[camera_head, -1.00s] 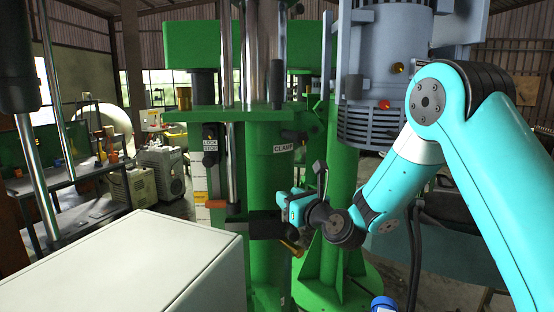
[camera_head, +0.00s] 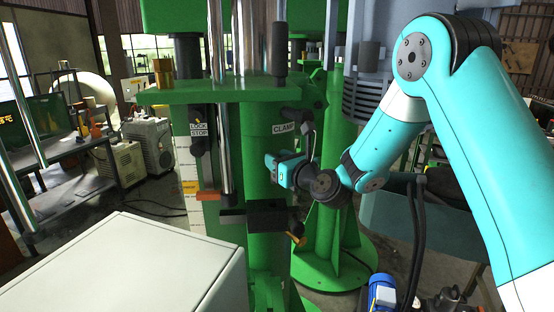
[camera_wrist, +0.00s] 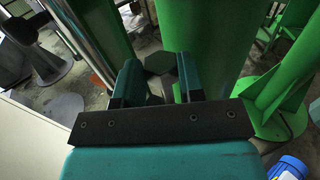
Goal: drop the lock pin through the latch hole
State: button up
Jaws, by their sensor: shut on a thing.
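My gripper (camera_head: 272,163) is beside the green column, above and slightly right of a black latch block (camera_head: 268,217). In the wrist view, the teal jaws (camera_wrist: 158,82) are shut with a dark piece (camera_wrist: 159,62) between their tips. It appears to be the lock pin, but its shaft is hidden and I cannot tell its tilt. I cannot make out the latch hole in either view.
A green plate (camera_head: 205,92) overhangs above. A white cabinet (camera_head: 120,265) fills the lower left. A blue bottle-like object (camera_head: 382,290) is at the lower right.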

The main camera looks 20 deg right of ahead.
jog(key=shift+r, duration=0.1)
jog(key=b, duration=0.5)
send_over(278, 209)
jog(key=shift+s+f, duration=0.15)
jog(key=shift+f, duration=2.85)
jog(key=shift+r+p, duration=0.1)
jog(key=shift+p, duration=0.75)
jog(key=shift+f+b, duration=2.3)
jog(key=shift+f, duration=0.55)
jog(key=shift+r, duration=0.15)
jog(key=shift+r+p, duration=2.35)
jog(key=shift+p, duration=0.35)
